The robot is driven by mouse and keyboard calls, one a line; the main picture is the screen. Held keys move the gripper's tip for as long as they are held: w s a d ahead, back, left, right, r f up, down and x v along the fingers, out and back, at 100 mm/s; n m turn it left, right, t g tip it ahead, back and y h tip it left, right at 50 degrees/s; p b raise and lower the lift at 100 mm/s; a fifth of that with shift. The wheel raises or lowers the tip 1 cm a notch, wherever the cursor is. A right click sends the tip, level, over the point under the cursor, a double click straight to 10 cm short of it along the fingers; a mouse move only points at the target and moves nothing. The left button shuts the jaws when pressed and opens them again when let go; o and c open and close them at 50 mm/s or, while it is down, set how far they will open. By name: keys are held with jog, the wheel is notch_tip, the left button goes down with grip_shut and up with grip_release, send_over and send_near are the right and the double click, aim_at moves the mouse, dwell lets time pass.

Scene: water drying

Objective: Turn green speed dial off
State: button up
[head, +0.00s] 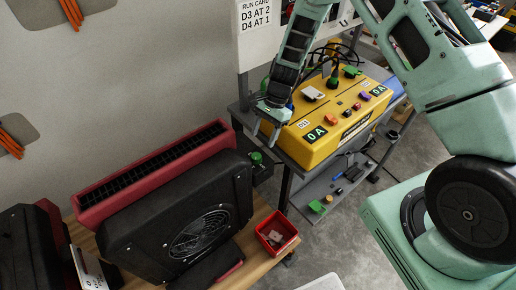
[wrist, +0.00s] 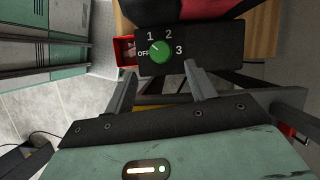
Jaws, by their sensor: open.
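The green speed dial (wrist: 160,51) is a round knob on a black control box (wrist: 215,48), with white marks OFF, 1, 2 and 3 around it. A pale line on the knob points up and left, roughly toward 1; I cannot tell its exact setting. In the head view the dial (head: 256,158) sits on the box beside the black and red fan unit (head: 180,215). My gripper (head: 266,137) is open and empty, above the dial. In the wrist view my gripper (wrist: 158,70) has a finger on each side of the dial's line, apart from it.
A yellow power box (head: 340,113) with knobs and displays stands on a grey cart right of my gripper. A red bin (head: 277,232) sits at the wooden bench's edge. A run card (head: 257,17) hangs behind. Grey floor lies between bench and cart.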

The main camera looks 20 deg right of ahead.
aim_at(257, 155)
jog(key=p+x, duration=0.1)
jog(key=x, duration=0.6)
jog(key=shift+f+p, duration=0.15)
jog(key=shift+p, duration=0.2)
jog(key=shift+c, duration=0.2)
jog(key=c, duration=0.9)
